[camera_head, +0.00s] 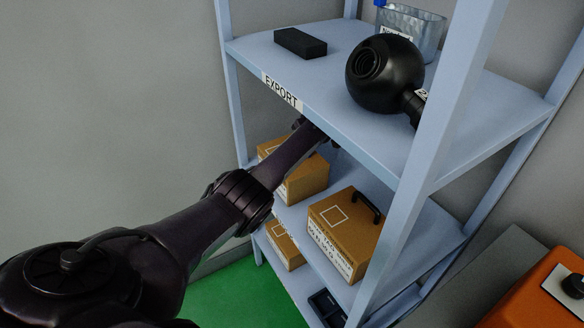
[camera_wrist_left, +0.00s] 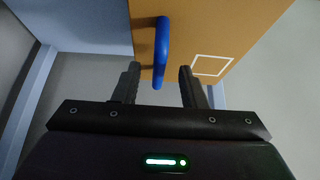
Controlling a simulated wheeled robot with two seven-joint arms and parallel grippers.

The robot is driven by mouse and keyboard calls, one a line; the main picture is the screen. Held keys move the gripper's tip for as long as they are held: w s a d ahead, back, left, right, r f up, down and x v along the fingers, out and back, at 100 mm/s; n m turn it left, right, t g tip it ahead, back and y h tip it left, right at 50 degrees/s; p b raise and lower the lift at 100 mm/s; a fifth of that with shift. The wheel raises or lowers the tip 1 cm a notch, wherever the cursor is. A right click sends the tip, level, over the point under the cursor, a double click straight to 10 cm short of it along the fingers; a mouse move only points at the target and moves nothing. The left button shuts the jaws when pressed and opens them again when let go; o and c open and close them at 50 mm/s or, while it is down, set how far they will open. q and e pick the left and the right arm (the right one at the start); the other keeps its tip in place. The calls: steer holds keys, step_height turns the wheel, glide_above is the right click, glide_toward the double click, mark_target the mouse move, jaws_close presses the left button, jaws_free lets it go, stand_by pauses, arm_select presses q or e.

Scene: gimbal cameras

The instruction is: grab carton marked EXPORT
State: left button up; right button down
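A white sign reading EXPORT (camera_head: 282,91) is on the front edge of the upper shelf. A brown carton (camera_head: 307,182) stands on the shelf below it, partly hidden behind my left arm. In the left wrist view a carton (camera_wrist_left: 215,25) with a blue handle (camera_wrist_left: 161,52) and a white square outline is close ahead. My left gripper (camera_wrist_left: 158,70) is open, with one finger on each side of the blue handle and gaps between. In the head view its fingers are hidden under the upper shelf. My right gripper is not in view.
A second carton (camera_head: 345,232) with a black handle stands to the right on the same shelf. Another carton (camera_head: 284,246) is lower. The upper shelf (camera_head: 340,75) holds a black block (camera_head: 300,43), a black ball-shaped object (camera_head: 384,73) and a metal bin (camera_head: 412,30).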

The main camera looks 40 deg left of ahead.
arm_select(q)
steer(key=shift+x, duration=1.4)
steer(key=shift+w, duration=0.1)
jaws_close()
steer(key=shift+r, duration=0.1)
stand_by(0.3)
